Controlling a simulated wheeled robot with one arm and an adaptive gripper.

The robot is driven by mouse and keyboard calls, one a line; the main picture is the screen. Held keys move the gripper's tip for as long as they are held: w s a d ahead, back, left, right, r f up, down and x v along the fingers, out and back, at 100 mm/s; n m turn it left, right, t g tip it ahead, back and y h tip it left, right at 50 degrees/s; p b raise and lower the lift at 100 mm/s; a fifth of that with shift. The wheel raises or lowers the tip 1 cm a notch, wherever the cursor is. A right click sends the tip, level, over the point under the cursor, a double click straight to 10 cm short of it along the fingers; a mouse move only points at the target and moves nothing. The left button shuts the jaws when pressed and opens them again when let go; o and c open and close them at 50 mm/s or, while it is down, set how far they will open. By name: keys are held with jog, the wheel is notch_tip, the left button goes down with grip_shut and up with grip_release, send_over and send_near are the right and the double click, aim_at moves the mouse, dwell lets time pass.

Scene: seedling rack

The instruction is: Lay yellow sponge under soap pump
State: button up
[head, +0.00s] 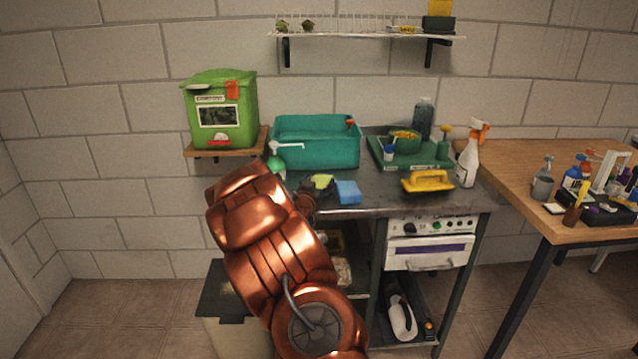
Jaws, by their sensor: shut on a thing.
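The soap pump (276,163), a green bottle with a white nozzle, stands upright on the counter's left end, in front of the teal basin. Its lower part is partly hidden by my copper arm. The yellow sponge (322,181) shows as a small yellow-green patch at my gripper (314,190), to the right of the pump and apart from it. My gripper is dark, small in this view and partly hidden by my arm. It is shut on the yellow sponge, over the counter's front left part. I cannot tell whether the sponge touches the counter.
A blue sponge (348,192) lies close to my gripper's right. The teal basin (318,150) stands behind. A green compost bin (240,132) sits on a wall shelf at left.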

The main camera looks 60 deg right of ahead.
jog(key=shift+w+a, duration=0.15)
jog(key=shift+a, duration=0.1)
jog(key=shift+s+d+f, duration=0.1)
jog(key=shift+s+d, duration=0.05)
jog(key=shift+s, duration=0.05)
jog(key=shift+f, duration=0.15)
jog(key=o, duration=0.5)
jog(key=shift+c, duration=0.2)
jog(key=shift+r, duration=0.25)
jog(key=b+v, duration=0.1)
jog(key=v, duration=1.1)
jog(key=shift+f, duration=0.1)
